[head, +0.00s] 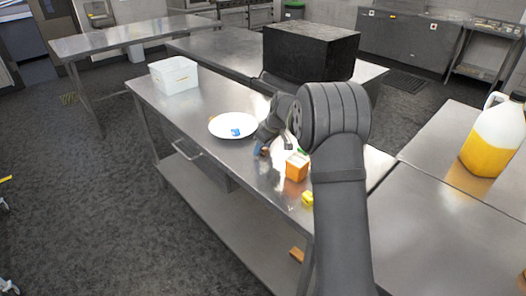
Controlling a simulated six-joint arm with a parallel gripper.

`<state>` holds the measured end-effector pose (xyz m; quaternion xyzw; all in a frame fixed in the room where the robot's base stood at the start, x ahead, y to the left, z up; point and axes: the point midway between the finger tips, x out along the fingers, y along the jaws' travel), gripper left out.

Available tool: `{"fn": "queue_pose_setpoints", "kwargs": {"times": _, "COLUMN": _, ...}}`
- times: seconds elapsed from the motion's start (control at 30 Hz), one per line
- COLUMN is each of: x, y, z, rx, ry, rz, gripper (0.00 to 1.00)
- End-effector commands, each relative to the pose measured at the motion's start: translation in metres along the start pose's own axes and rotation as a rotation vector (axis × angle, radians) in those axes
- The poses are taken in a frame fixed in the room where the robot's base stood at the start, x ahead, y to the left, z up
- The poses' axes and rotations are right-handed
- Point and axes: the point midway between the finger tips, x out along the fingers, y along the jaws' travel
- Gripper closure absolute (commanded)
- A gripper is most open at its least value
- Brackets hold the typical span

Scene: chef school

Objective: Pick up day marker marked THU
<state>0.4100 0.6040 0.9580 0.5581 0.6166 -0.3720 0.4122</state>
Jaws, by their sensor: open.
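No marking THU can be read on anything at this size. A small blue item (235,132) lies on a white round plate (222,121) on the steel table. Another small blue and brown item (262,151) is just below my gripper (275,144); I cannot tell whether they touch. A small yellow item (307,199) lies near the table's front right edge. My gripper is open, low over the table to the right of the plate. My arm hides part of the table behind it.
An orange box (297,168) stands close to the right of my gripper, with something green (302,151) behind it. A white bin (174,75) stands at the table's far left. A black box (310,50) is behind. A jug (494,138) stands on the right counter.

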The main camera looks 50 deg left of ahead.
Motion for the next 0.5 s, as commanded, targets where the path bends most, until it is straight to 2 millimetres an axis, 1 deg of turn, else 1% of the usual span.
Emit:
{"fn": "queue_pose_setpoints", "kwargs": {"times": 0.1, "x": -0.0007, "y": 0.0002, "z": -0.0002, "rx": 0.0, "ry": 0.001, "rz": 0.0, "gripper": 0.51}}
{"fn": "queue_pose_setpoints", "kwargs": {"times": 0.13, "x": -0.0008, "y": 0.0002, "z": -0.0001, "rx": 0.0, "ry": 0.0, "rz": 0.0, "gripper": 0.55}}
{"fn": "queue_pose_setpoints", "kwargs": {"times": 0.27, "x": -0.0009, "y": 0.0002, "z": -0.0001, "rx": 0.0, "ry": 0.0, "rz": 0.0, "gripper": 0.8}}
{"fn": "queue_pose_setpoints", "kwargs": {"times": 0.3, "x": -0.0009, "y": 0.0002, "z": 0.0, "rx": 0.0, "ry": 0.0, "rz": 0.0, "gripper": 0.88}}
{"fn": "queue_pose_setpoints", "kwargs": {"times": 0.37, "x": -0.001, "y": 0.0002, "z": 0.0, "rx": 0.0, "ry": 0.0, "rz": 0.0, "gripper": 0.99}}
{"fn": "queue_pose_setpoints", "kwargs": {"times": 0.5, "x": -0.0011, "y": 0.0002, "z": -0.0001, "rx": 0.0, "ry": 0.0, "rz": 0.0, "gripper": 0.99}}
